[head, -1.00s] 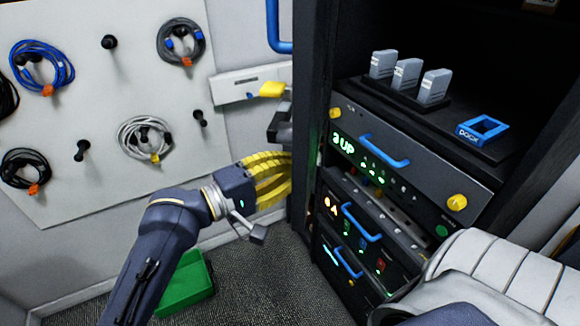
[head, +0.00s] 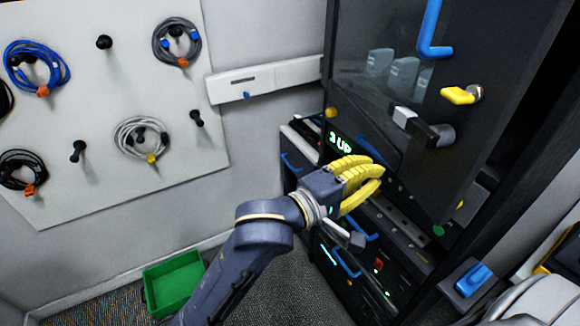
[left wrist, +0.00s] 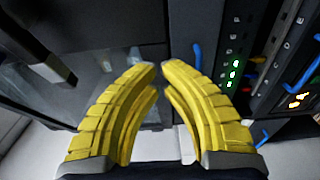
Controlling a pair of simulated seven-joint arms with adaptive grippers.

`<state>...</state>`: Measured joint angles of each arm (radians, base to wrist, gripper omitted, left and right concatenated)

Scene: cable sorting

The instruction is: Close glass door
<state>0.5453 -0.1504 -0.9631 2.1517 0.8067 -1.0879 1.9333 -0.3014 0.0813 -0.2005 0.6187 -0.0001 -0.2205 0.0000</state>
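The glass door (head: 375,100) has a dark frame and a see-through pane. It stands at an angle across the upper front of the dark equipment cabinet and is not flush with it. A blue handle (head: 432,30), a yellow knob (head: 460,95) and a dark latch (head: 420,128) are on its face. My left gripper (head: 378,176) has yellow fingers just below the pane, in front of the rack units; contact with the door is unclear. In the left wrist view its fingertips (left wrist: 159,68) are close together with nothing visible between them. My right gripper is out of view.
Rack units with blue handles (head: 346,262) stand behind and below my left fingers. A green bin (head: 172,282) is on the floor. Cables hang on the pegboard (head: 95,100) at left. A blue item (head: 474,279) is at lower right.

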